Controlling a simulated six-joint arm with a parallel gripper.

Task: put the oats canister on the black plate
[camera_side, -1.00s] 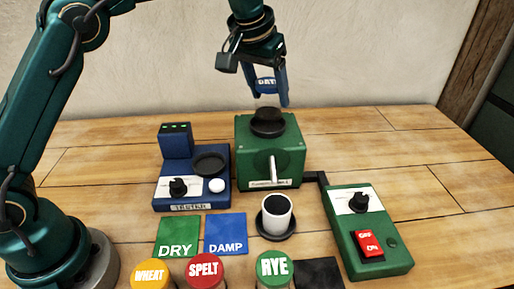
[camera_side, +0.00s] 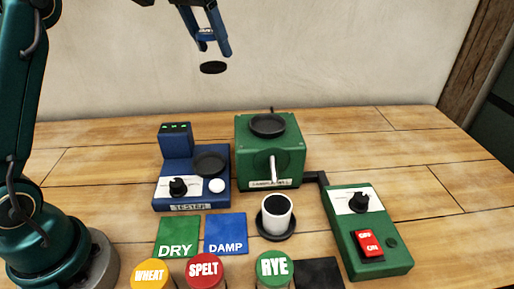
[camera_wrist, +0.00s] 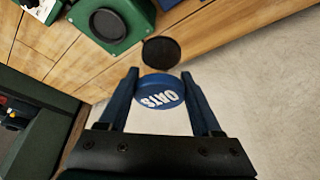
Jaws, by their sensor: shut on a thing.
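My gripper (camera_side: 224,52) is shut on the oats canister, high in the air before the back wall. The canister's blue lid (camera_side: 206,33) shows between the fingers; in the wrist view the OATS lid (camera_wrist: 160,91) sits between the fingers of my gripper (camera_wrist: 160,74). A black disc (camera_side: 213,67) hangs just below the lid and also shows in the wrist view (camera_wrist: 160,52). I cannot tell what joins it to the lid. The black plate (camera_side: 318,272) lies bare at the front edge of the side view, right of the rye canister (camera_side: 274,268).
The green mill (camera_side: 252,155) with a black dish on top stands mid-table. The blue tester (camera_side: 172,142) is to its left. A white cup (camera_side: 276,215), a green switch box (camera_side: 379,255), and wheat (camera_side: 151,274) and spelt (camera_side: 205,270) canisters are nearer. Green and blue mats lie flat.

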